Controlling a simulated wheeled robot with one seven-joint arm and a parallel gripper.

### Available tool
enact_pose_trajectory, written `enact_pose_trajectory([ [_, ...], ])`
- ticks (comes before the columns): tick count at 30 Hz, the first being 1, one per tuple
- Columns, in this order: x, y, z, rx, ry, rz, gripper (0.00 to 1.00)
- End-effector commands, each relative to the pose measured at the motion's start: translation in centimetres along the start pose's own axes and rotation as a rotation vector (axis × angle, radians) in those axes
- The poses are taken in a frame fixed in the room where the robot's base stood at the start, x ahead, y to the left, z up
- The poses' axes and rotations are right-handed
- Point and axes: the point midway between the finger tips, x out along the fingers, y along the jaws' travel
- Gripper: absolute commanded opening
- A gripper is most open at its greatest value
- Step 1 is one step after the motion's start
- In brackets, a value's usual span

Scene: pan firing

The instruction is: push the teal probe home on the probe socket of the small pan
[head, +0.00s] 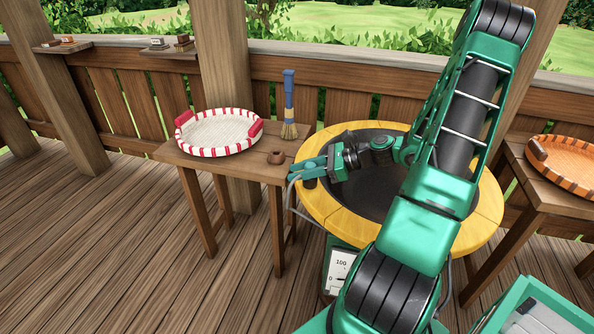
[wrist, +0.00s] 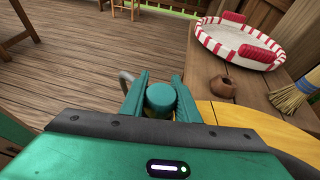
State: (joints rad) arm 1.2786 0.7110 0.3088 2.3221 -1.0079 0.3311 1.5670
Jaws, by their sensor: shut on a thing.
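The teal probe (wrist: 160,98) is between the two fingers of my gripper (wrist: 161,92), its round end facing the wrist camera. In the head view my gripper (head: 306,171) is shut at the left rim of the round yellow-edged stand. A grey cable (head: 292,200) hangs from the gripped end and also shows left of the fingers in the wrist view (wrist: 125,84). A dark, sunken round surface (head: 370,200) lies inside the yellow ring; I take it for the pan. The probe socket is not clearly visible, so I cannot tell how the probe sits on it.
The yellow ring (head: 335,220) surrounds the dark surface. A wooden side table (head: 190,155) at left bears a red-and-white tray (head: 220,148), a small brown pot (head: 276,157) and a brush (head: 289,110). A gauge (head: 341,268) hangs below the ring. An orange tray (head: 565,155) stands at right.

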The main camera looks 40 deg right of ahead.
Motion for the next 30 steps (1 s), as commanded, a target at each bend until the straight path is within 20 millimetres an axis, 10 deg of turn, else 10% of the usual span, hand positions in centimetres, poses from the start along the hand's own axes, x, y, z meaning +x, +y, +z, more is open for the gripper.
enact_pose_trajectory([
  [5,0.2,0.0,-0.4,0.001,0.0,0.0,0.06],
  [6,0.1,0.0,-0.4,0.0,0.0,0.0,0.35],
  [8,0.1,0.0,-0.4,0.0,0.0,0.0,0.5],
  [20,-0.5,-0.1,-0.4,0.001,0.001,-0.003,0.5],
  [30,-6.2,-0.2,-0.4,0.0,0.003,-0.006,0.5],
])
